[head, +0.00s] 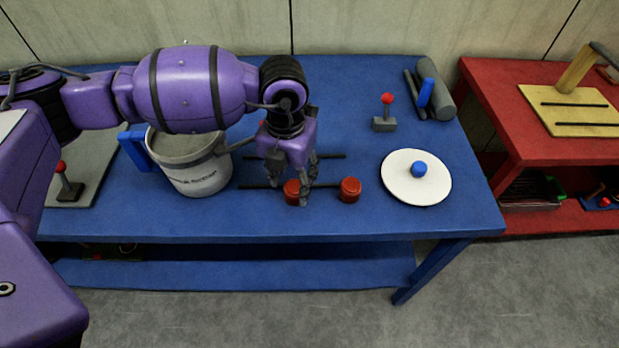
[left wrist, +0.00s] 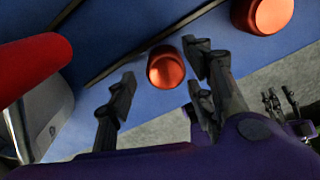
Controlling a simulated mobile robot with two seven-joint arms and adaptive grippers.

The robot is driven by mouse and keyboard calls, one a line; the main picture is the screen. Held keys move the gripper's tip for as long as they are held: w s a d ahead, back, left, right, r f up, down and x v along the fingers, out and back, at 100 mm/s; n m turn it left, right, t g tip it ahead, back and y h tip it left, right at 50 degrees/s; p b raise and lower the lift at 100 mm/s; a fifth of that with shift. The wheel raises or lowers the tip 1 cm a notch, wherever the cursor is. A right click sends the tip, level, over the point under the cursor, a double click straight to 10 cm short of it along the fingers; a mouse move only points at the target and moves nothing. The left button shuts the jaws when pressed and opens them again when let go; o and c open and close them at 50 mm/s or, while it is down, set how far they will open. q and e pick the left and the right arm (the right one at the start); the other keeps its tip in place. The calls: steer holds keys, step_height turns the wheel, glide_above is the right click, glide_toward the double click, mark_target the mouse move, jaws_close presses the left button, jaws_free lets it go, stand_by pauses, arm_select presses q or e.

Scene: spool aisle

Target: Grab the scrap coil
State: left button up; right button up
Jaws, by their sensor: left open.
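Two short red-orange cylinders sit on the blue table near its front edge; I cannot tell for certain which is the scrap coil. The left one (head: 292,192) is partly hidden by my left gripper (head: 298,190). The right one (head: 349,189) stands a little apart from it, in plain view. My left gripper points down, open and empty, over the left cylinder. In the left wrist view the near cylinder (left wrist: 165,68) shows between the spread fingers, and the other (left wrist: 262,15) lies beyond. Far right in that view, a small dark-fingered purple gripper (left wrist: 282,105) appears to be my right one.
A grey pot (head: 198,178) with a blue handle stands left of the gripper. A white disc with a blue knob (head: 400,187) lies at right. A red-knobbed lever (head: 385,123) and grey roller (head: 437,90) are behind. A red table (head: 482,107) stands at right.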

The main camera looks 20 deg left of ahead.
arm_select(q)
steer(key=shift+f, duration=1.1)
steer(key=c, duration=1.1)
steer(key=shift+c, duration=0.3)
steer(key=shift+r, duration=0.2)
